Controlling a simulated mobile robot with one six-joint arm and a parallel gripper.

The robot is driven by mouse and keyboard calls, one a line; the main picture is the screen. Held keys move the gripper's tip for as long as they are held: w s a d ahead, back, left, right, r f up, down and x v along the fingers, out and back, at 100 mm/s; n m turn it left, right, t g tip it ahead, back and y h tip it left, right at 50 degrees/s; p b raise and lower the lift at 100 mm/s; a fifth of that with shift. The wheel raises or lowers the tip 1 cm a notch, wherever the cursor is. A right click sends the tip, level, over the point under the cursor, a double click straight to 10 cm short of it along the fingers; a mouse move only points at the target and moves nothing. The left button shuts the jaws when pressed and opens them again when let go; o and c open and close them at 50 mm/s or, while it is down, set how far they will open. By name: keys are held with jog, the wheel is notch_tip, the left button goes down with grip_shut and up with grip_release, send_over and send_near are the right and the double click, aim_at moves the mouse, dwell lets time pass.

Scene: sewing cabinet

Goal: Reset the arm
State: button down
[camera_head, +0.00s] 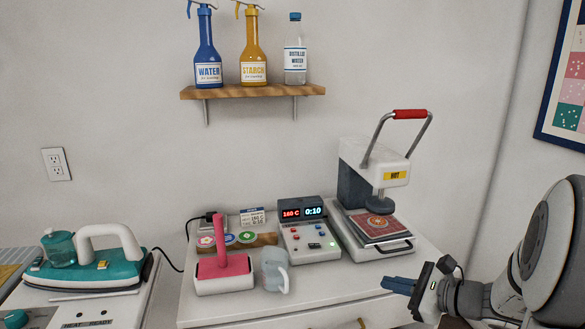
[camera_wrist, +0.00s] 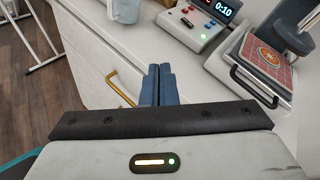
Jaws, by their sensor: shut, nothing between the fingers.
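My gripper (camera_head: 398,285) is at the lower right in the head view, in front of the cabinet's right side. In the wrist view its two blue fingers (camera_wrist: 158,85) are together with nothing between them. The gripper is apart from the objects on the cabinet top. My arm comes in from the right edge of the head view.
An iron (camera_head: 100,262) stands left. A shelf (camera_head: 250,92) holds bottles.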

jog(key=s+a+r+n+g+h+p, duration=0.2)
jog(key=s+a+r+n+g+p, duration=0.15)
jog(key=s+a+n, duration=0.2)
jog(key=s+a+r+n+g+h+p, duration=0.1)
jog(key=s+a+r+n+g+p, duration=0.15)
jog(key=s+a+n+g, duration=0.35)
jog(key=s+d+r+n+t+h+p, duration=0.2)
jog(key=s+d+r+n+h+p, duration=0.2)
jog(key=n, duration=0.7)
jog(key=s+r+h, duration=0.1)
jog(key=s+h, duration=0.1)
jog(key=h, duration=0.1)
jog(key=shift+p, duration=0.4)
jog(key=c, duration=2.1)
grip_release()
